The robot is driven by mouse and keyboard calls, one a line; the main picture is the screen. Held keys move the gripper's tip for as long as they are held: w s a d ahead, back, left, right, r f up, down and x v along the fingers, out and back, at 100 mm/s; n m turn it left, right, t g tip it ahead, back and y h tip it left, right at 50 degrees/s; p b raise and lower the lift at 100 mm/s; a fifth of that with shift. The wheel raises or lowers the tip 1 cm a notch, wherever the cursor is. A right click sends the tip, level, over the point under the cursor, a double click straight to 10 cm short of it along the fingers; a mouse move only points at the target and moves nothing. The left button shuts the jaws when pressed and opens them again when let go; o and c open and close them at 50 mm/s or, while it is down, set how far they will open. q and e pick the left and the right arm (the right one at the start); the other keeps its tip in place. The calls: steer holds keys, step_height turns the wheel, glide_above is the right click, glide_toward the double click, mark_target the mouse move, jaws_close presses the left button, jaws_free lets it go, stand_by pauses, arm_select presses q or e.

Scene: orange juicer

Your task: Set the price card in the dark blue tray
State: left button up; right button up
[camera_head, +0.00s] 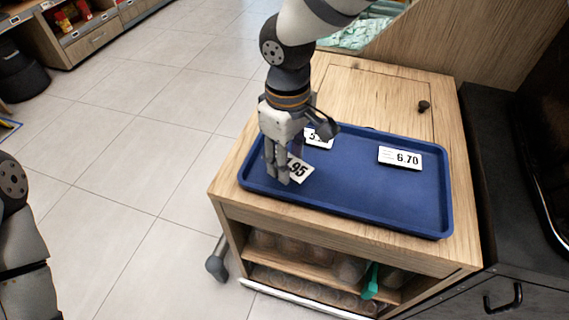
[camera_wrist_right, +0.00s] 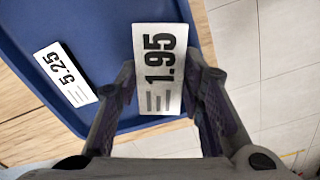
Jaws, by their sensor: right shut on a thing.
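The dark blue tray (camera_head: 350,200) lies on the wooden cabinet top. My right gripper (camera_head: 284,180) is over the tray's left end, pointing down, shut on a white price card reading 1.95 (camera_head: 299,168). In the right wrist view the 1.95 card (camera_wrist_right: 160,68) sits between the fingertips (camera_wrist_right: 160,88), over the tray (camera_wrist_right: 105,25). I cannot tell whether the card touches the tray floor. A 6.70 card (camera_head: 400,158) lies in the tray's right part. A 5.25 card (camera_wrist_right: 66,75) lies in the tray and is partly hidden in the head view. My left gripper is not in view.
Shelves below hold round items and a green-handled thing (camera_head: 370,282). A dark counter (camera_head: 510,180) stands to the right. The tray's middle and front are clear.

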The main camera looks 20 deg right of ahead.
steer(key=shift+w+f, duration=0.65)
steer(key=shift+f, duration=0.1)
steer(key=f, duration=0.3)
steer(key=shift+w+f+b, duration=0.15)
steer(key=shift+w+b, duration=0.1)
steer(key=shift+b, duration=0.1)
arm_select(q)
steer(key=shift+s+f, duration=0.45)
arm_select(e)
steer(key=shift+s+f, duration=0.1)
steer(key=shift+f, duration=0.15)
steer(key=o, duration=0.8)
steer(key=shift+o, duration=0.2)
steer(key=shift+f, duration=0.1)
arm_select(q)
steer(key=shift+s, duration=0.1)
